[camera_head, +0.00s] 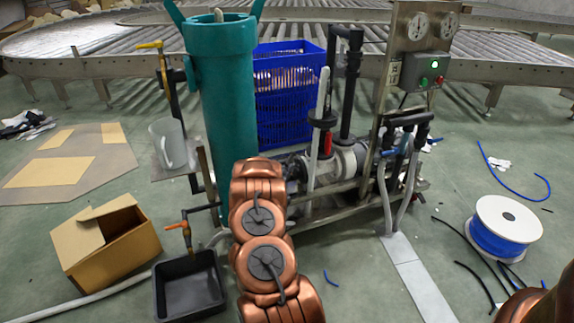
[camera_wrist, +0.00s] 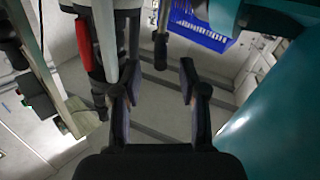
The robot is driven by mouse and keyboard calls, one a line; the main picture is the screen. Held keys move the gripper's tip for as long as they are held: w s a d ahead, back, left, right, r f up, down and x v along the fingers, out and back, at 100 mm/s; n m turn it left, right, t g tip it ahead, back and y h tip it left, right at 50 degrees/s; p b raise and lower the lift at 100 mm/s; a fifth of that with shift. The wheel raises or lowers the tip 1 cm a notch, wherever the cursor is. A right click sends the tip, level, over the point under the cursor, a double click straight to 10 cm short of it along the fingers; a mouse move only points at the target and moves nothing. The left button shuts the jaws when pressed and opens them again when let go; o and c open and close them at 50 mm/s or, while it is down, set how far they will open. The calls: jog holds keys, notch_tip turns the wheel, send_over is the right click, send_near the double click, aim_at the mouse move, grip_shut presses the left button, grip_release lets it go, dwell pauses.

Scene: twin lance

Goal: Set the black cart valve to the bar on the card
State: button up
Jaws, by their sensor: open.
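A black valve body (camera_head: 322,118) sits on the pipework of the cart right of the teal vessel (camera_head: 222,85). A red lever (camera_head: 327,143) hangs below it, beside a pale upright tube (camera_head: 319,100). A small pale card (camera_head: 394,73) is on the metal panel left of the control box; its marking is too small to read. My gripper (camera_wrist: 157,95) is open and empty in the wrist view, with floor showing between its fingers. The red part (camera_wrist: 84,42) and pale tube (camera_wrist: 105,40) are left of the fingers there. My arm hides the gripper in the head view.
The teal vessel is close on the right in the wrist view (camera_wrist: 280,115). A blue crate (camera_head: 285,95) stands behind the cart. A control box (camera_head: 425,72), hoses, a white spool (camera_head: 508,218), a cardboard box (camera_head: 105,240) and a black tub (camera_head: 190,285) surround it.

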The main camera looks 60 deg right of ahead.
aim_at(288, 161)
jog(key=b+x, duration=0.1)
jog(key=x, duration=0.2)
jog(key=shift+d+f, duration=0.15)
jog(key=shift+w+d+r, duration=0.2)
jog(key=shift+w+d, duration=0.1)
jog(key=shift+d, duration=0.35)
grip_shut()
